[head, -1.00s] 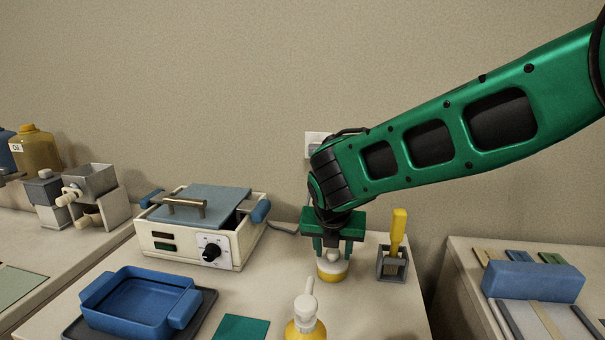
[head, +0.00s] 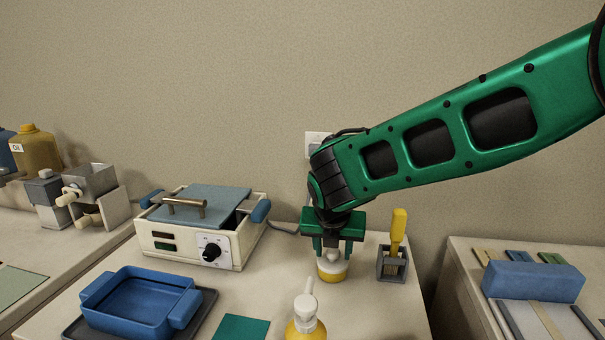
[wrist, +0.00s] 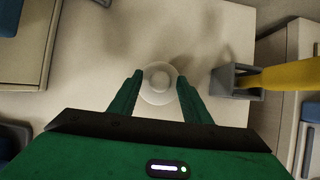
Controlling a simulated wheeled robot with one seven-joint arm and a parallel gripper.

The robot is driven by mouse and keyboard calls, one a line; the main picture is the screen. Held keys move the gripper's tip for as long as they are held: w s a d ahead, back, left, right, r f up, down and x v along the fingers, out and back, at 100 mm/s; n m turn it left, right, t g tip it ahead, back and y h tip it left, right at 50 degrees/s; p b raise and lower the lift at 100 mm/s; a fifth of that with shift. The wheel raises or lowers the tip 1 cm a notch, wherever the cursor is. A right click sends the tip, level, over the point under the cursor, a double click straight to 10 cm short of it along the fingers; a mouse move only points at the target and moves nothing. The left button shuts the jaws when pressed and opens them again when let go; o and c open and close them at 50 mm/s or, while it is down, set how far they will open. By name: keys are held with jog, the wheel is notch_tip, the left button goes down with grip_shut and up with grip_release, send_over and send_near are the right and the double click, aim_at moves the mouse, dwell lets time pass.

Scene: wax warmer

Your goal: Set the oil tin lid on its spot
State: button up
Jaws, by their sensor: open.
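The oil tin (head: 333,275) appears as a small round yellow body on the table. A whitish lid with a round knob (head: 333,257) sits on top of it. In the wrist view the lid (wrist: 158,92) is a pale disc with its knob in the middle. My gripper (head: 332,250) points down directly over the lid and is open. In the wrist view its two green fingertips (wrist: 158,77) stand apart on the left and right of the knob. I cannot tell whether they touch the lid's rim. The lid's spot cannot be made out for certain.
A grey holder (head: 392,266) with a yellow-handled tool stands close to the right. A white-and-yellow pump bottle (head: 304,318) is in front. The wax warmer (head: 190,247), blue tray (head: 137,310) and flat teal square (head: 241,328) lie to the left.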

aim_at(333, 252)
grip_shut()
jog(key=shift+r, duration=0.45)
dwell(0.6)
jog(key=shift+r, duration=1.95)
